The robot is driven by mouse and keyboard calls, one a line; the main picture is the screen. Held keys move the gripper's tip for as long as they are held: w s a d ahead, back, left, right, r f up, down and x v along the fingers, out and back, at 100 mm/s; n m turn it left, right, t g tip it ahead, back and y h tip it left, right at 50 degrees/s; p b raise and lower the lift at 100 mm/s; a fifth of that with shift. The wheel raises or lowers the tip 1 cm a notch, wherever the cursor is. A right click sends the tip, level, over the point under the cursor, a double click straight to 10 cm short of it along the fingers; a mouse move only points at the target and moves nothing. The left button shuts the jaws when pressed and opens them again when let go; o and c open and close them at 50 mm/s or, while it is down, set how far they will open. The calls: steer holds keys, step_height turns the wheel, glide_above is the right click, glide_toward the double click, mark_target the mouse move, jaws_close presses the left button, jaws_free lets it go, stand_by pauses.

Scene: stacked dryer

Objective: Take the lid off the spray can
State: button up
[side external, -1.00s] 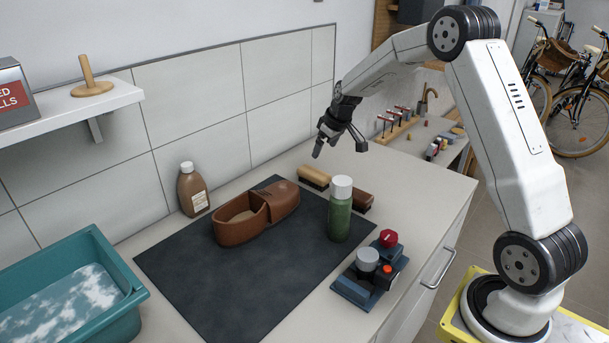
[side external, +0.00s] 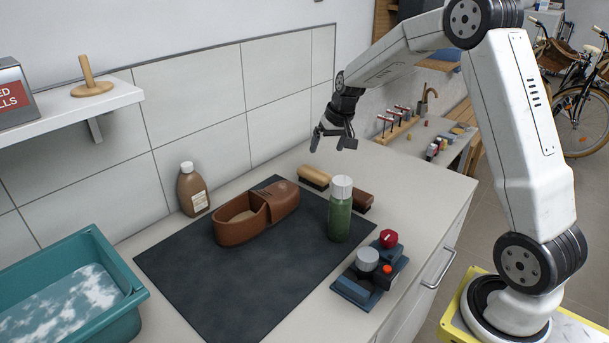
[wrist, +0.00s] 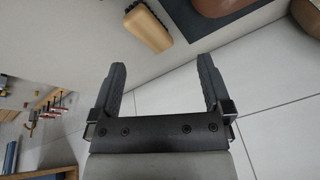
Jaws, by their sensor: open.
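The spray can (side external: 339,219) is a green cylinder standing upright on the dark mat, with its white lid (side external: 342,187) on top. My gripper (side external: 331,146) is open and empty. It hangs in the air above the back of the counter, to the upper left of the lid and clear of it. In the wrist view, the two fingers of my gripper (wrist: 164,85) stand wide apart with nothing between them. The spray can does not show in the wrist view.
A brown leather holder (side external: 240,226) and a brown bottle (side external: 193,190) stand left of the can. Two brushes lie behind it, one with a pale wooden back (side external: 314,176). A blue block with knobs (side external: 357,291) sits in front. A teal basin (side external: 125,307) is far left.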

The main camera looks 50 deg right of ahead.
steer(key=s+a+r+m+g, duration=0.1)
steer(key=s+a+r+m, duration=0.4)
steer(key=m, duration=0.4)
steer(key=r+m+g+y, duration=0.1)
steer(key=m, duration=0.6)
glide_above(343, 180)
steer(key=d, duration=0.2)
steer(key=shift+w+a+r, duration=0.1)
steer(key=shift+w+a, duration=0.05)
steer(key=shift+w, duration=0.15)
steer(key=shift+s+a+r+m+g, duration=0.2)
steer(key=shift+s+a+m+g, duration=0.15)
steer(key=shift+s+m, duration=0.35)
steer(key=shift+w+a+f, duration=0.15)
steer(key=shift+a+f, duration=0.05)
steer(key=shift+f, duration=1.1)
steer(key=shift+w+a+f, duration=0.15)
steer(key=shift+f, duration=1.1)
steer(key=shift+w+a+f, duration=0.15)
steer(key=shift+a+f, duration=0.05)
steer(key=shift+f, duration=1.1)
steer(key=c, duration=1.2)
